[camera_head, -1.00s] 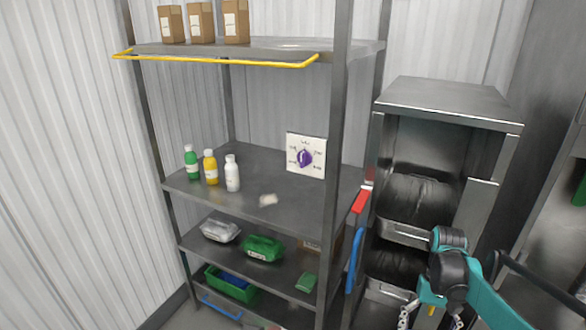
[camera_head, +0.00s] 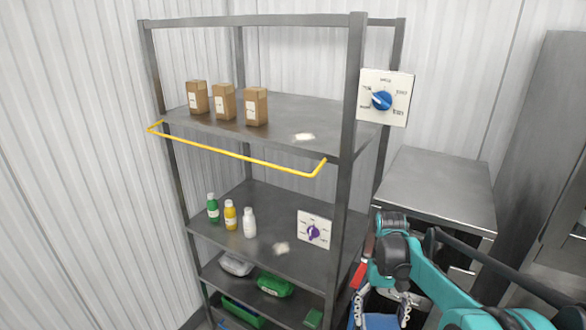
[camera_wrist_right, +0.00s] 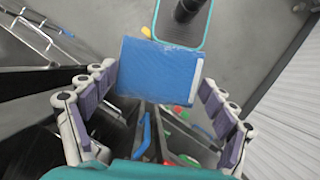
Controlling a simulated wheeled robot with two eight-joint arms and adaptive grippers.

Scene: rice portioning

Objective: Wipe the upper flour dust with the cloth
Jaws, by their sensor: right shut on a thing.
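The upper flour dust (camera_head: 304,137) is a small white patch on the upper shelf (camera_head: 290,112), right of the brown packages. A second pale patch of dust (camera_head: 281,248) lies on the middle shelf. My right gripper (camera_head: 382,304) is at the bottom right of the head view, below and right of the upper shelf, apart from the dust. It is shut on a blue cloth (camera_wrist_right: 158,68), a flat rectangle with a white edge strip held between the fingers in the wrist view. The cloth is mostly cut off in the head view (camera_head: 376,321). My left gripper is out of view.
Three brown packages (camera_head: 225,102) stand on the upper shelf. A yellow rail (camera_head: 235,152) runs along its front, and a post (camera_head: 347,130) stands at its right corner. Bottles (camera_head: 230,214) stand below. A metal cabinet (camera_head: 440,190) is to the right.

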